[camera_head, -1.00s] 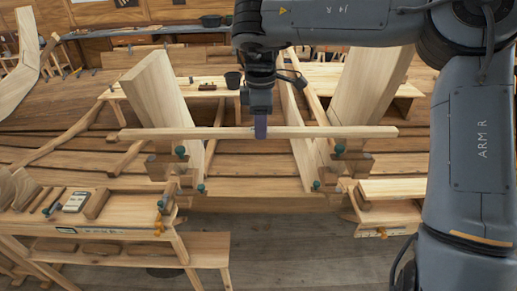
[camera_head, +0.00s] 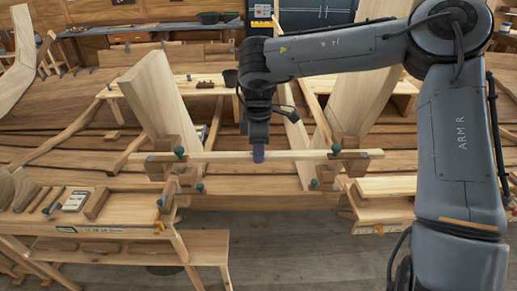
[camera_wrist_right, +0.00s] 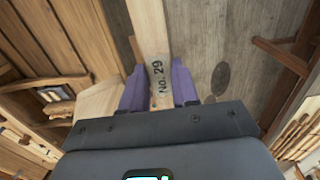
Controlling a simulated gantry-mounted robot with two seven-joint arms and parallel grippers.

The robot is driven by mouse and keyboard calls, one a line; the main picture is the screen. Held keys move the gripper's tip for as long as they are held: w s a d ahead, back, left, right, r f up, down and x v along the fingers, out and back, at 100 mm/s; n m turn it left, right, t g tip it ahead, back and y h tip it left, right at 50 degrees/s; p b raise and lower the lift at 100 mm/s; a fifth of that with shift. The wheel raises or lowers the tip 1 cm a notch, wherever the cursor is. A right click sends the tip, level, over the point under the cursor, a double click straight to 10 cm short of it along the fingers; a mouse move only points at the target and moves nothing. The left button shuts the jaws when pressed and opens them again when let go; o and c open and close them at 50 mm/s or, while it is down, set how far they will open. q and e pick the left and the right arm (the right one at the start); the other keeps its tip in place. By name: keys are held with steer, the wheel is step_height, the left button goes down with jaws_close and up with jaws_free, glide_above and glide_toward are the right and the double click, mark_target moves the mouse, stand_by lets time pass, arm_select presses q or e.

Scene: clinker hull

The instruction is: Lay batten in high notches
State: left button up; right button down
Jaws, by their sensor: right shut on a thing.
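The batten (camera_head: 220,155) is a long pale strip, held roughly level across the two upright frames. My right gripper (camera_head: 258,153) is shut on it near its middle, pointing down. In the right wrist view the batten (camera_wrist_right: 149,35), marked "No. 29", runs between the purple fingers (camera_wrist_right: 158,88). The batten is at the height of the upper green knobs, the left knob (camera_head: 179,152) and the right knob (camera_head: 336,149), on the notched wooden blocks. I cannot tell whether it rests in the high notches. Lower green knobs (camera_head: 200,187) sit below it. My left gripper is not in view.
A bench (camera_head: 130,212) with blocks and a small device stands at front left. Another bench (camera_head: 390,208) is at front right. Wide leaning planks (camera_head: 155,95) rise behind the batten's ends. The floor (camera_head: 300,245) between the benches is clear.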

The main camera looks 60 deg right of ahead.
steer(key=shift+f, duration=0.1)
steer(key=c, duration=0.8)
jaws_free()
steer(key=shift+c, duration=0.2)
steer(key=shift+r, duration=0.5)
step_height(320, 180, up, 11)
steer(key=shift+r, duration=0.1)
